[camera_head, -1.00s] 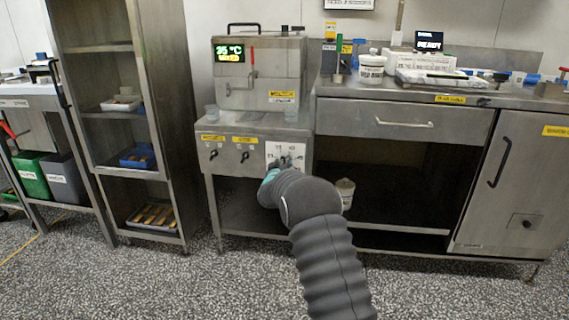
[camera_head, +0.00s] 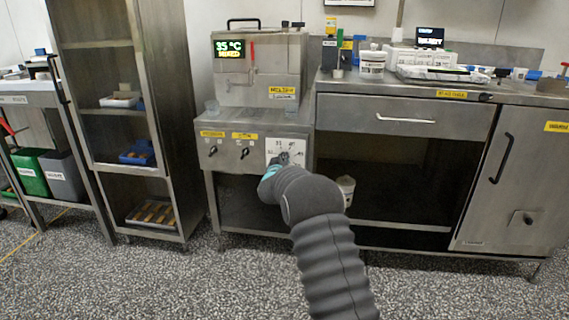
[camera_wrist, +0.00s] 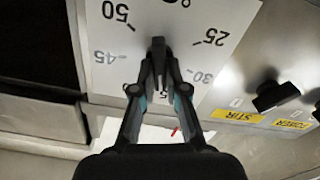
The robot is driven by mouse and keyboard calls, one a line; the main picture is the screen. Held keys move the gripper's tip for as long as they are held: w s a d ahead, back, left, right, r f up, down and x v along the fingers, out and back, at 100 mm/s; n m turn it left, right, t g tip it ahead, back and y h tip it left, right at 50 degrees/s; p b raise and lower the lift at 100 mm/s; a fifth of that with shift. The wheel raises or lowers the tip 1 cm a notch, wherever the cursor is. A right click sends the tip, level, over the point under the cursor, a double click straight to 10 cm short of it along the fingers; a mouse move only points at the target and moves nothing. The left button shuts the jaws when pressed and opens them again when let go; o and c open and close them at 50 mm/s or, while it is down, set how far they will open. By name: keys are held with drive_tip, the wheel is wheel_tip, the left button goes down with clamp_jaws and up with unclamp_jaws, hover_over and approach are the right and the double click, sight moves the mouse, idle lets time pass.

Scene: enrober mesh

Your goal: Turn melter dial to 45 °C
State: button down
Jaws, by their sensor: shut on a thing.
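The melter (camera_head: 262,85) stands on a steel stand at the centre-left in the head view; its green display (camera_head: 236,48) reads 35 °C. The white dial plate (camera_head: 273,146) is at the right of the stand's front panel. The wrist view shows the plate (camera_wrist: 205,55) upside down, with 50, 45, 25 and 30 readable and another number partly hidden behind the fingers. My gripper (camera_wrist: 157,78) is shut on the dark dial knob (camera_wrist: 158,47). In the head view my gripper (camera_head: 284,160) is at the plate, mostly covered by my wrist. I cannot tell exactly where the knob points.
Two dark knobs with yellow labels, stir (camera_wrist: 238,117) and power (camera_wrist: 293,124), sit beside the dial plate. A steel counter (camera_head: 400,95) with a drawer stands to the right. A shelf rack (camera_head: 120,110) stands to the left. The speckled floor in front is clear.

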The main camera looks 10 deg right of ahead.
drive_tip(key=shift+s+d+f+m+b, duration=0.1)
drive_tip(key=shift+d+m+b, duration=0.15)
drive_tip(key=shift+m+b, duration=1.9)
drive_tip(key=shift+s+d+f+m+b, duration=0.15)
drive_tip(key=shift+d+m+b, duration=0.25)
drive_tip(key=shift+m, duration=3.45)
drive_tip(key=shift+d+f+m+b, duration=0.15)
drive_tip(key=shift+m+b, duration=1.2)
drive_tip(key=shift+m, duration=1.65)
drive_tip(key=c, duration=1.2)
unclamp_jaws()
drive_tip(key=shift+d, duration=0.15)
drive_tip(key=v, duration=1.2)
drive_tip(key=shift+a, duration=0.35)
drive_tip(key=shift+r, duration=0.1)
